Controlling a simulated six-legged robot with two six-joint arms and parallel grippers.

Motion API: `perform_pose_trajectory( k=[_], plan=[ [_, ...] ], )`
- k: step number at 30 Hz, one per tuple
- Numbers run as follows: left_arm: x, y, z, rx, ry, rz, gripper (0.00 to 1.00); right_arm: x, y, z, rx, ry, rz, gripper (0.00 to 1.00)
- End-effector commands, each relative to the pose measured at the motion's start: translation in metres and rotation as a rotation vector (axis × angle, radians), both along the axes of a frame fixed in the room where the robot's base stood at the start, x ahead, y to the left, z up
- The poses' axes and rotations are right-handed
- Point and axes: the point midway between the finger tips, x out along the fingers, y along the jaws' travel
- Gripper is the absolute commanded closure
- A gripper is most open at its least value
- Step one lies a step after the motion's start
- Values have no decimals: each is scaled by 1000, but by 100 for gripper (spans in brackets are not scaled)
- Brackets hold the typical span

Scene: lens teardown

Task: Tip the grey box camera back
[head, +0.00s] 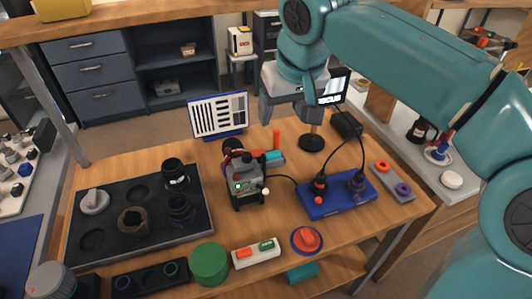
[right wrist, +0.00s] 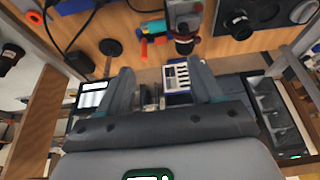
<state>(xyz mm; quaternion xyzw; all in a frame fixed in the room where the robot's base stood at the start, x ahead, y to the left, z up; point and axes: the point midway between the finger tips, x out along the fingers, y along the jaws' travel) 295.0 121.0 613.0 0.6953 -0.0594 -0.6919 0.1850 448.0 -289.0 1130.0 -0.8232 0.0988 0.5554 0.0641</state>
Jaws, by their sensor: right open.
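The grey box camera (head: 246,187) stands upright near the middle of the wooden table in the head view. Its top carries small dials and a red spot, and a dark round part shows behind it. It also shows at the top of the right wrist view (right wrist: 185,17). My right gripper (head: 287,112) is open and empty, raised above the table's back edge, behind and to the right of the camera and apart from it. Its two fingers (right wrist: 165,90) point toward the table in the right wrist view. My left gripper is not in view.
A striped chart (head: 219,114) stands behind the camera. A black tray (head: 150,237) with lens parts lies left. A blue block with black plugs (head: 335,203) lies right, its cables reaching across.

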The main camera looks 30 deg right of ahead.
Motion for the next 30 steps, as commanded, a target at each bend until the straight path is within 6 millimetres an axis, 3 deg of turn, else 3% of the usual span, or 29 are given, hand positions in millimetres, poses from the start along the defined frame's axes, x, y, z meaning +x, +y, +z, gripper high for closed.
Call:
perform_pose_trajectory(
  k=[5,21,30],
  plan=[
    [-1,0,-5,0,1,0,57,1,-2,-18,0,1,-1,34],
    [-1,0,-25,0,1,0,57,44,-12,-130,0,3,0,34],
    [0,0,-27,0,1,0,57,55,-14,-150,1,-1,0,34]
  ],
)
